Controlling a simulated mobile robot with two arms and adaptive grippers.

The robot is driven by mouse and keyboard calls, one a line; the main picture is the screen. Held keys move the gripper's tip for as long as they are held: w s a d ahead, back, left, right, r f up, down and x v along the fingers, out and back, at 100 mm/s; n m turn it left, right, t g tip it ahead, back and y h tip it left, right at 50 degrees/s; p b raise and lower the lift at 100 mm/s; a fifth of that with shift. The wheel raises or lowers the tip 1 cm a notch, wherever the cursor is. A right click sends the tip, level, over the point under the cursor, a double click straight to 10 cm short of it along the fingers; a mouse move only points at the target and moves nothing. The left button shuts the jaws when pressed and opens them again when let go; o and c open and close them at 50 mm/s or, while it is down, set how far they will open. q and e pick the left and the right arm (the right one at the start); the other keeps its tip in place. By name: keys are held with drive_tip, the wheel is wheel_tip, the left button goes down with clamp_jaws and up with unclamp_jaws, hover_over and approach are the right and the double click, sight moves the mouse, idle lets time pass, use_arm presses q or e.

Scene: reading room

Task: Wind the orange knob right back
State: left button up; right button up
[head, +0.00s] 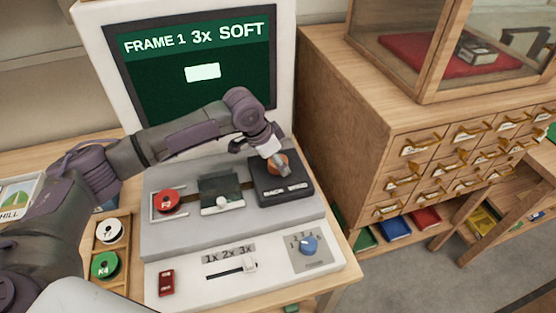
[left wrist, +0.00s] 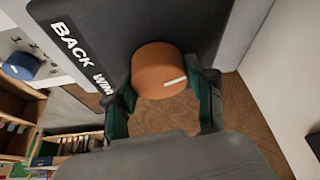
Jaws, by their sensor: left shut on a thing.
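The orange knob (head: 278,163) sits on a dark block labelled BACK and WIND (head: 284,190), at the right of the microfilm reader's grey deck. In the left wrist view the orange knob (left wrist: 160,70) has a white pointer line toward the lower right. My left gripper (head: 268,153) reaches down to the knob from above. In the left wrist view the two dark green fingers (left wrist: 165,98) are on either side of the knob, shut on it. The screen (head: 198,62) reads FRAME 1 3x SOFT, with a small bright rectangle below. My right gripper is not in view.
A red reel (head: 167,201) and a dark film gate (head: 221,193) are left of the knob block. In front are a red switch (head: 166,282), a slider (head: 249,265) and a blue dial (head: 309,245). A wooden card cabinet (head: 335,120) stands close on the right.

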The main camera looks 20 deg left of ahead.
use_arm(q)
drive_tip(key=shift+r+p, duration=0.1)
drive_tip(key=shift+p, duration=0.4)
drive_tip(key=n+y+p, duration=0.1)
drive_tip(key=n+p, duration=0.2)
drive_tip(key=p, duration=0.2)
drive_tip(key=n+y+p, duration=0.1)
drive_tip(key=n+p, duration=0.2)
drive_tip(key=p, duration=0.1)
drive_tip(key=n+t+y+p, duration=0.1)
drive_tip(key=n+p, duration=0.3)
drive_tip(key=p, duration=0.1)
drive_tip(key=shift+s+d+r+y+p, duration=0.1)
drive_tip(key=shift+y+p, duration=0.2)
drive_tip(key=shift+y, duration=0.1)
drive_tip(key=n+p, duration=0.2)
drive_tip(key=shift+n+y, duration=0.3)
drive_tip(key=shift+y, duration=0.1)
drive_tip(key=shift+f+n+g+y+p, duration=0.15)
drive_tip(key=shift+n+y+p, duration=0.2)
drive_tip(key=shift+n, duration=0.45)
drive_tip(key=shift+f+n+g+y+p, duration=0.15)
drive_tip(key=shift+n+y+p, duration=0.15)
drive_tip(key=shift+n, duration=0.5)
drive_tip(key=shift+r, duration=0.1)
drive_tip(key=o, duration=1.2)
